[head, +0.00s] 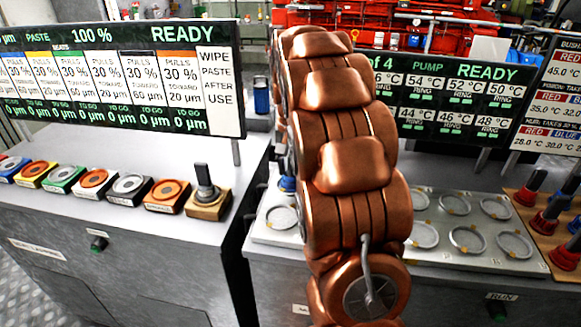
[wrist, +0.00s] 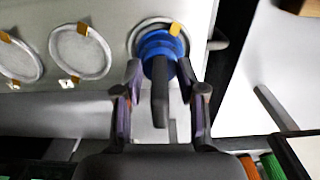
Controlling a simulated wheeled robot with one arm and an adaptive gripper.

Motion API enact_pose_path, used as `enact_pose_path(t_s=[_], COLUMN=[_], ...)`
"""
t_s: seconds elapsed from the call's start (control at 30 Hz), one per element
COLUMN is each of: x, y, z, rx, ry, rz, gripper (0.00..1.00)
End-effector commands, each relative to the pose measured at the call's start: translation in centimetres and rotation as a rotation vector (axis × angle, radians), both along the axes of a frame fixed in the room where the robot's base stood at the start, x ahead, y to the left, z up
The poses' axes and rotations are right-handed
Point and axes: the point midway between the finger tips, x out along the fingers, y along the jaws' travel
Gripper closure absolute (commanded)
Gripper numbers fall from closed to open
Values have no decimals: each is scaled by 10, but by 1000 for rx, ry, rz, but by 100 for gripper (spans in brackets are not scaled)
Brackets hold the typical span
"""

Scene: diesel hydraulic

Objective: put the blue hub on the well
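The blue hub (wrist: 160,45), with a dark upright handle, is at a ring-shaped well (wrist: 138,30) at the plate's end in the wrist view. It covers most of that ring; I cannot tell whether it is fully seated. In the head view a bit of blue hub (head: 288,184) shows at the left edge of my copper arm, which hides the rest. My gripper (wrist: 159,75) is open, its fingers on either side of the hub's handle with gaps between. In the head view my gripper is hidden behind the arm.
The metal plate (head: 440,262) holds several empty ringed wells. Red and blue hubs stand on a wooden rack (head: 530,210) at right. A left bench has coloured paste pads (head: 93,180) and a block with a dark handle (head: 207,200). Display panels (head: 120,80) stand behind.

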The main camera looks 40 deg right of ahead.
Motion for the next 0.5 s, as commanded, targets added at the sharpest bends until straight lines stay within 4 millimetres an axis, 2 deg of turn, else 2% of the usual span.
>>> enact_pose_path(t_s=[0.27,0.5], x=[2,1], y=[-1,-1], z=[22,55], rx=[-3,-2], ry=[-5,-3], rz=[1,1], gripper=[61,61])
